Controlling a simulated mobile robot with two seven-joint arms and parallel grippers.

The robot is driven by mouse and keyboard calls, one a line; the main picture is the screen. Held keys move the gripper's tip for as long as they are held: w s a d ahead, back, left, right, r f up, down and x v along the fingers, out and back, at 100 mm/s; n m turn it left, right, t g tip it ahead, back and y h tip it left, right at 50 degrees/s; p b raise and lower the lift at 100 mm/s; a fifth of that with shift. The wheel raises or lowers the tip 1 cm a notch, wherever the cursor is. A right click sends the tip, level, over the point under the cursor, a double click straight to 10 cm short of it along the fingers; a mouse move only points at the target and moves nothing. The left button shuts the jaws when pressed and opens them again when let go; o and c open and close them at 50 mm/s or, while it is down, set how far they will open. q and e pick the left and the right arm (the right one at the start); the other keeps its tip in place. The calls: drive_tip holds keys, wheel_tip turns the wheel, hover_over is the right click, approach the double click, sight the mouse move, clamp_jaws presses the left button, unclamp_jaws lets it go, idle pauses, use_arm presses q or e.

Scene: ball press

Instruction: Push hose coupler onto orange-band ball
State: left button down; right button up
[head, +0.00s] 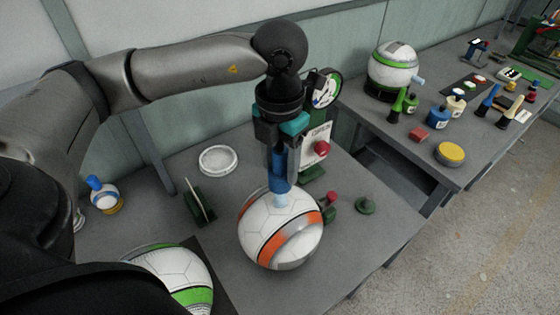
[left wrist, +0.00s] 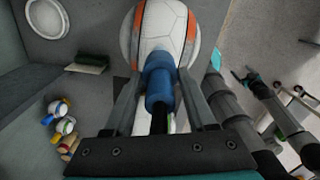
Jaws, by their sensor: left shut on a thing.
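The orange-band ball (head: 262,228) is white with orange and grey bands and sits on the near grey table. It also shows at the top of the left wrist view (left wrist: 165,22). My left gripper (head: 281,180) points down above it, shut on the blue hose coupler (head: 279,187). In the left wrist view the coupler (left wrist: 158,80) lies between the fingers, its end in front of the ball. Its pale lower tip meets the ball's top in the head view; I cannot tell how firmly it is seated. A dark arm end with teal, seemingly my right gripper (left wrist: 248,79), shows small; its jaws are unclear.
A green-band ball (head: 180,272) lies at the front left. A round white dish (head: 218,160), a dark green stand (head: 199,204), a gauge (head: 325,88) and a red knob (head: 331,197) stand nearby. A second table at right holds another ball (head: 393,68) and several small items.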

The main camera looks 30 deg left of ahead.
sight(280, 179)
use_arm(q)
drive_tip(key=shift+b, duration=0.55)
idle(1.4)
drive_tip(key=shift+f, duration=0.15)
drive_tip(key=shift+f+b, duration=0.35)
drive_tip(key=shift+b, duration=0.15)
drive_tip(key=shift+f+b, duration=1.6)
drive_tip(key=shift+f, duration=0.05)
drive_tip(key=shift+c, duration=0.7)
unclamp_jaws()
wheel_tip(280, 179, up, 15)
drive_tip(key=p, duration=0.2)
drive_tip(key=shift+r+p, duration=0.15)
drive_tip(key=shift+p, duration=0.2)
